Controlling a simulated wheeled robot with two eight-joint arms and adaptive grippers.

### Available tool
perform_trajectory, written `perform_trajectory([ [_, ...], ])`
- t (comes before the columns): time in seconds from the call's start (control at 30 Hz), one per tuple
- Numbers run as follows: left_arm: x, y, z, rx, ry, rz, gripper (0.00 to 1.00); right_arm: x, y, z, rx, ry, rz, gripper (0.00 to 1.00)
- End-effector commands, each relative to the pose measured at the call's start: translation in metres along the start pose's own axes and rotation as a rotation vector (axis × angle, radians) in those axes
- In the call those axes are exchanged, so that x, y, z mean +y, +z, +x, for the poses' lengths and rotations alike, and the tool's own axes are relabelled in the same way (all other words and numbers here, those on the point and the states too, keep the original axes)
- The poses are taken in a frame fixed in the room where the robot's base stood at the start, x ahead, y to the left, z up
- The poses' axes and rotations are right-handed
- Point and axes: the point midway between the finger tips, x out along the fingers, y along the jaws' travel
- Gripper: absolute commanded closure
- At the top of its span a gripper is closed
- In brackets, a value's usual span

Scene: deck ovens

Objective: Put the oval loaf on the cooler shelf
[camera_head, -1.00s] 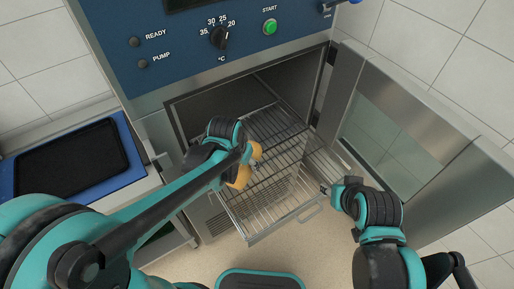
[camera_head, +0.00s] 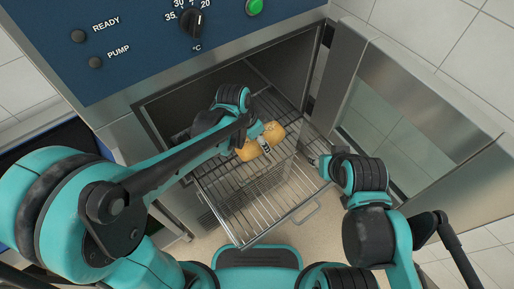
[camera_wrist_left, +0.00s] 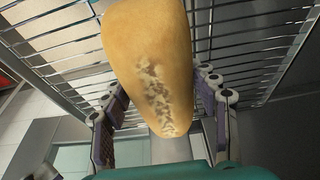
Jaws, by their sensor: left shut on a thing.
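The oval loaf (camera_head: 262,142) is golden brown, with a pale floury patch on top. It is over the pulled-out wire shelf (camera_head: 240,205) of the cooler; I cannot tell whether it touches the wires. My left gripper (camera_head: 264,145) is shut on the loaf, and its fingers partly hide the loaf's middle. In the left wrist view the loaf (camera_wrist_left: 150,55) sits between the two fingers, with the wire shelf (camera_wrist_left: 240,40) behind it. My right gripper (camera_head: 322,165) is at the shelf's right side near the open door; its fingers are too small to read.
The cooler door (camera_head: 420,130) stands open on the right. The blue control panel (camera_head: 130,40) is above the chamber. The front part of the wire shelf is bare. A blue-edged tray (camera_head: 50,140) is mostly hidden behind my left arm.

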Motion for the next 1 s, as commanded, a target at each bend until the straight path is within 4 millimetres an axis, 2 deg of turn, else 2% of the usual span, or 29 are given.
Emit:
perform_trajectory([
  [0.17,-0.009,0.003,0.008,0.0,0.0,-0.001,0.77,0.0,0.003,0.004,0.0,0.0,0.0,0.6],
  [0.43,-0.009,0.014,0.043,0.0,0.0,0.0,0.77,0.0,0.014,0.02,0.0,0.0,0.0,0.6],
  [0.8,-0.008,0.015,0.046,0.0,0.0,-0.001,0.77,0.0,0.015,0.021,0.0,0.0,0.0,0.6],
  [0.83,-0.008,0.015,0.046,0.0,0.0,-0.001,0.38,0.0,0.015,0.021,0.0,0.0,0.0,0.6],
  [0.9,-0.008,0.015,0.045,0.0,0.0,-0.001,0.2,0.0,0.015,0.02,0.0,0.0,0.0,0.6],
  [1.0,-0.008,0.015,0.045,0.0,0.0,-0.001,0.2,0.0,0.014,0.02,0.0,0.0,0.0,0.6],
])
